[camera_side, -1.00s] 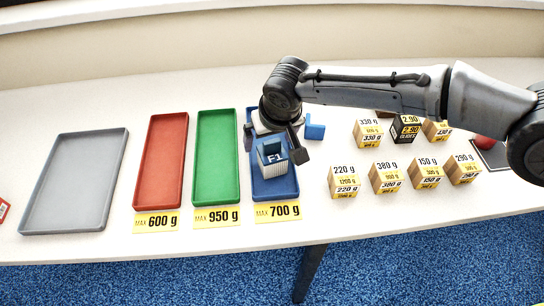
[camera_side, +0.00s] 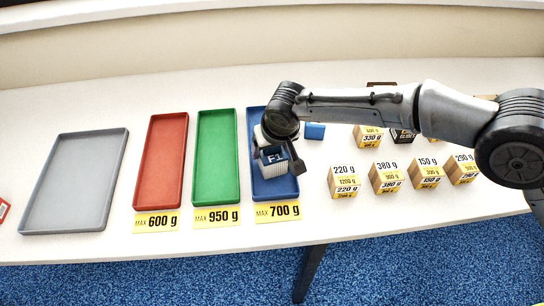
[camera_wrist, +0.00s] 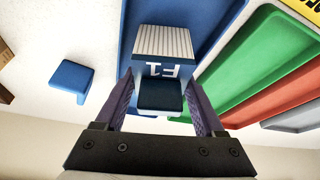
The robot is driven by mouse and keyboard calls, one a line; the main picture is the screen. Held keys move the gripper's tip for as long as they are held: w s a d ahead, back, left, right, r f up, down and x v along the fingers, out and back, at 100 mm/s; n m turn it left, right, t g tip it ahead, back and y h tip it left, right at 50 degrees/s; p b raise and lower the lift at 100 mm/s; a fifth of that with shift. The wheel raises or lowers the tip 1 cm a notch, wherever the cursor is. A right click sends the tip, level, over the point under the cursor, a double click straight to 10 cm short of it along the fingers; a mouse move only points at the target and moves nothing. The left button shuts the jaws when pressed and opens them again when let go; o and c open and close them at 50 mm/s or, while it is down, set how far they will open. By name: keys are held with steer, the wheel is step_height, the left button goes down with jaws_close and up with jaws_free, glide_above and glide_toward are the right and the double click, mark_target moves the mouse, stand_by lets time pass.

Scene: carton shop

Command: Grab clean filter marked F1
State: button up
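The filter marked F1 (camera_side: 274,162) stands in the blue tray (camera_side: 259,117), a blue block with a white pleated side. In the wrist view the filter (camera_wrist: 163,42) shows its pleats and an upside-down F1 label, with a dark blue part nearer to me. My gripper (camera_wrist: 160,82) is open, with one finger on each side of the filter's near part. Gaps show between the fingers and the dark blue part; I cannot tell whether the fingertips touch the label face. In the side view my gripper (camera_side: 272,147) is low at the filter, its fingers partly hidden.
A small blue block (camera_side: 315,131) stands just right of the blue tray. Green (camera_side: 216,197), red (camera_side: 159,199) and grey (camera_side: 63,222) trays lie to the left. Several weight-labelled boxes (camera_side: 344,181) stand to the right, some partly behind my arm.

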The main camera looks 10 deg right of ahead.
steer(key=c, duration=0.6)
steer(key=shift+r, duration=0.1)
